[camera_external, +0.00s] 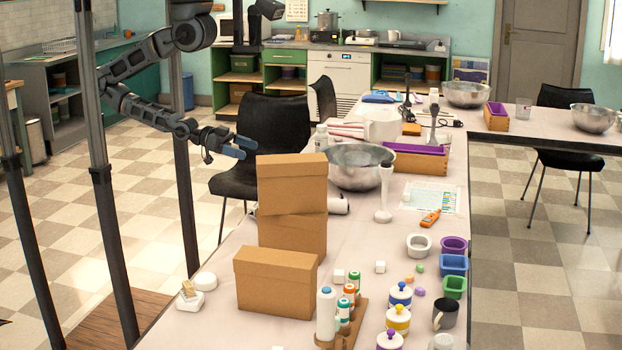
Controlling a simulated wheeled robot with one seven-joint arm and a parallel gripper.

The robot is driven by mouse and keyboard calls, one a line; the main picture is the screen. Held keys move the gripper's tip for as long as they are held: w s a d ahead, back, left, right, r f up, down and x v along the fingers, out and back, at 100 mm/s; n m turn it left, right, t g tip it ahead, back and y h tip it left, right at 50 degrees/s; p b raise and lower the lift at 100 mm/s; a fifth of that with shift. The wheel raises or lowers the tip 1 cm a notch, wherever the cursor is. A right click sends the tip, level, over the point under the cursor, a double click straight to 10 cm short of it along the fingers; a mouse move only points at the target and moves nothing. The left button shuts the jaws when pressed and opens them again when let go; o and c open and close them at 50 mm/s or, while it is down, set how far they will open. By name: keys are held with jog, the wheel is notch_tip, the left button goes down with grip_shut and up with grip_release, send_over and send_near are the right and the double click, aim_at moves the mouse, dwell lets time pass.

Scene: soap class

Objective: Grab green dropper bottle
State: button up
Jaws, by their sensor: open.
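My gripper (246,148) is open and empty. It is in the air beyond the table's left edge, in front of a black chair and left of the stacked boxes. A wooden rack (352,331) stands at the near end of the table with several small white bottles in it. Which is the green dropper bottle I cannot tell. My gripper is far from both and touches neither.
Cardboard boxes (291,186) are stacked between my gripper and the rack, with another box (276,282) nearer. A metal bowl (356,167) sits behind the stack.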

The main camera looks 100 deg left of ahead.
jog(key=s, duration=0.1)
jog(key=s+r, duration=0.2)
jog(key=shift+a, duration=0.3)
jog(key=shift+s+a+r, duration=0.1)
jog(key=shift+s+r, duration=0.05)
jog(key=shift+s, duration=0.1)
jog(key=shift+c, duration=0.7)
jog(key=c, duration=0.6)
jog(key=shift+c, duration=0.2)
